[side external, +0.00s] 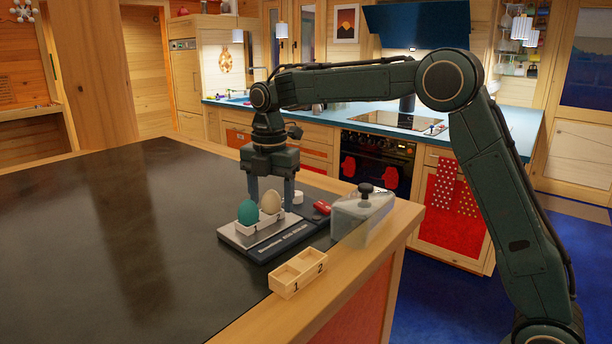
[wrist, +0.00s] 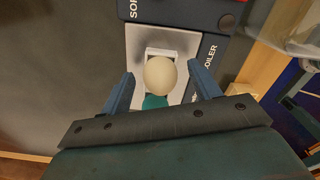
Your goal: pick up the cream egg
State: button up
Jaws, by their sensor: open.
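The cream egg (side external: 270,202) sits upright in a white holder on the egg boiler (side external: 284,248), right behind a teal egg (side external: 247,212). In the wrist view my gripper (wrist: 168,82) is open, with a gap on both sides of the egg. I cannot tell whether any finger touches it.
A wooden box (side external: 298,272) with two compartments marked 1 and 2 stands at the counter's front edge. A clear-sided container with a dark knob (side external: 364,212) and a red item (side external: 322,207) stand to the right. The dark countertop (side external: 120,230) at left is clear.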

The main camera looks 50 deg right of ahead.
dwell(0.5)
jog(key=c, duration=0.7)
jog(key=shift+c, duration=0.2)
jog(key=shift+r, duration=0.1)
jog(key=shift+r, duration=4.8)
jog(key=shift+a+r, duration=0.1)
